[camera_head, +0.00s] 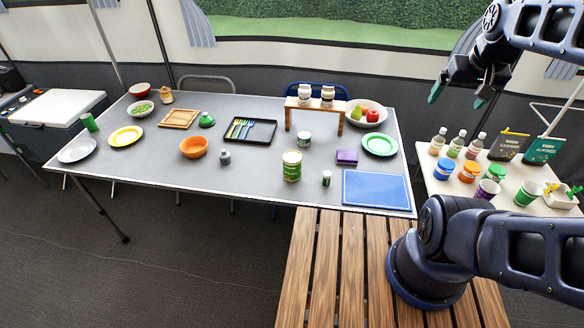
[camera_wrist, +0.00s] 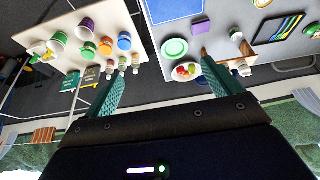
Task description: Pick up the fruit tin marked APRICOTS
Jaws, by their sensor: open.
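A large green tin with a pale label (camera_head: 291,165) stands upright near the front middle of the grey table (camera_head: 260,183). A smaller tin with a white label (camera_head: 304,139) stands behind it, in front of a wooden rack (camera_head: 314,106). A small tin-like container (camera_wrist: 236,33) also shows in the wrist view. The lettering is too small to tell which tin says APRICOTS. My gripper (camera_head: 458,97) is open and empty, raised at the upper right, well away from both tins. Its teal fingers also show apart in the wrist view (camera_wrist: 163,88).
Two jars sit on the rack, with a fruit bowl (camera_head: 366,114) beside it. A white side table (camera_head: 450,188) holds bottles, jars and cups.

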